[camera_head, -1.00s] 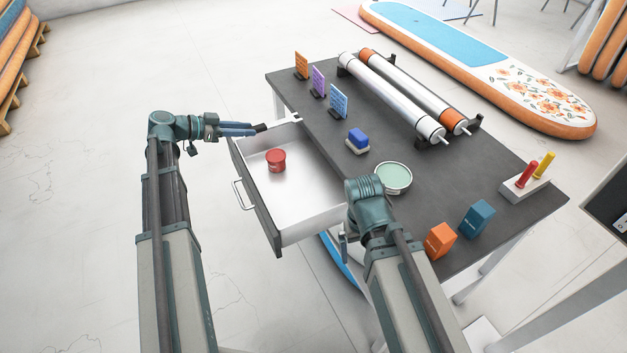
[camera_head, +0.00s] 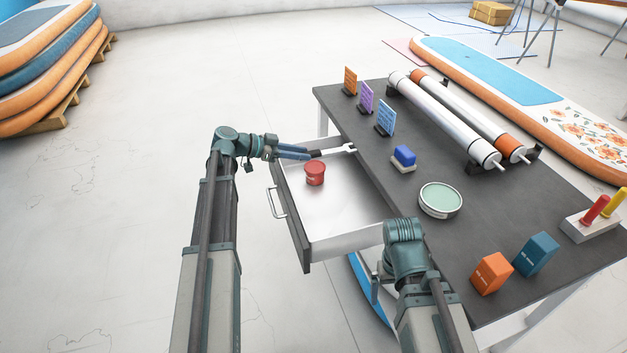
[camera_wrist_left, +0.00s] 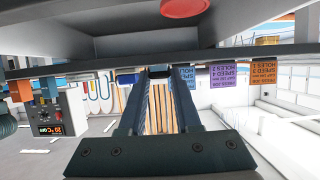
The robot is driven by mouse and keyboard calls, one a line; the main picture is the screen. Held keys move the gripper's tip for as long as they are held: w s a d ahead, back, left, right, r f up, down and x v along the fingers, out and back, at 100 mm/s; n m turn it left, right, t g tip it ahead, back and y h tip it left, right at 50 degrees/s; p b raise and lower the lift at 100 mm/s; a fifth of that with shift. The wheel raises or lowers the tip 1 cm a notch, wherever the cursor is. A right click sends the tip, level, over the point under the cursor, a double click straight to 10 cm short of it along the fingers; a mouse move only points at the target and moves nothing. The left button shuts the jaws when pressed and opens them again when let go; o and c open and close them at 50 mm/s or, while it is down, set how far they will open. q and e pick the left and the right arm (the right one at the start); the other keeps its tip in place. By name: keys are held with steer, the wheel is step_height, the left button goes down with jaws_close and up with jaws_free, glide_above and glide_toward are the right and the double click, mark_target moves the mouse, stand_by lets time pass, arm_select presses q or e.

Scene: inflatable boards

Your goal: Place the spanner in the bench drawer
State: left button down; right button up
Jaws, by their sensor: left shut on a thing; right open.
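The silver spanner (camera_head: 339,149) sticks out to the right from the dark fingertips of my left gripper (camera_head: 318,153), which is shut on it. They are over the far end of the open bench drawer (camera_head: 340,212), close to the bench edge; the exact height is hard to tell. In the left wrist view my left gripper (camera_wrist_left: 160,73) shows its fingers close together at the tips, and I cannot make out the spanner there. My right gripper (camera_head: 377,277) is open beside the drawer's near end, partly hidden by its own wrist.
A red tin (camera_head: 315,173) stands in the drawer's far part; the near part is bare. The drawer handle (camera_head: 276,204) juts out left.

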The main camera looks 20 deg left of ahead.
arm_select(q)
step_height(320, 180, down, 6)
steer(key=b, duration=0.4)
steer(key=shift+r, duration=0.1)
steer(key=b+x, duration=0.1)
steer(key=x, duration=0.3)
steer(key=shift+w+d+r+b, duration=0.1)
steer(key=shift+d+r+b, duration=0.05)
steer(key=shift+b, duration=0.15)
steer(key=shift+f+b, duration=0.4)
